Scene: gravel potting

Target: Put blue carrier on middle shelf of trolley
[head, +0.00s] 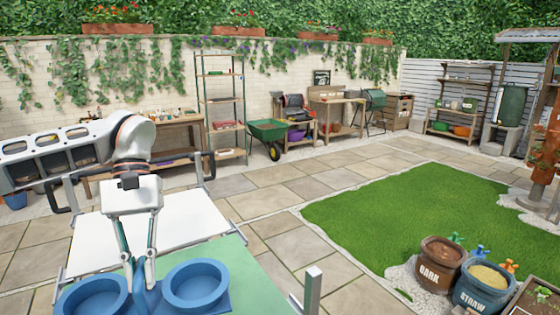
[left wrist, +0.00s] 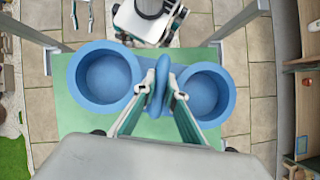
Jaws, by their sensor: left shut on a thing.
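The blue carrier (head: 196,287) has two round cup holders with a raised handle between them. In the head view it is at the bottom left, partly cut off by the frame. The left wrist view shows both holders (left wrist: 104,82) over a green surface (left wrist: 75,130). My left gripper (head: 140,284) is shut on the carrier's upright middle handle (left wrist: 158,88). The trolley has a white shelf (head: 150,228) and metal posts. I cannot tell whether the carrier touches the green surface. My right gripper (left wrist: 82,16) shows at the top of the left wrist view, its fingers apart and empty.
A metal post (head: 312,286) rises right of the green surface. A bark pot (head: 440,262) and a straw pot (head: 482,288) stand at the lower right. A green wheelbarrow (head: 268,132) and a shelf rack stand along the wall. Paving and lawn (head: 420,215) lie clear between.

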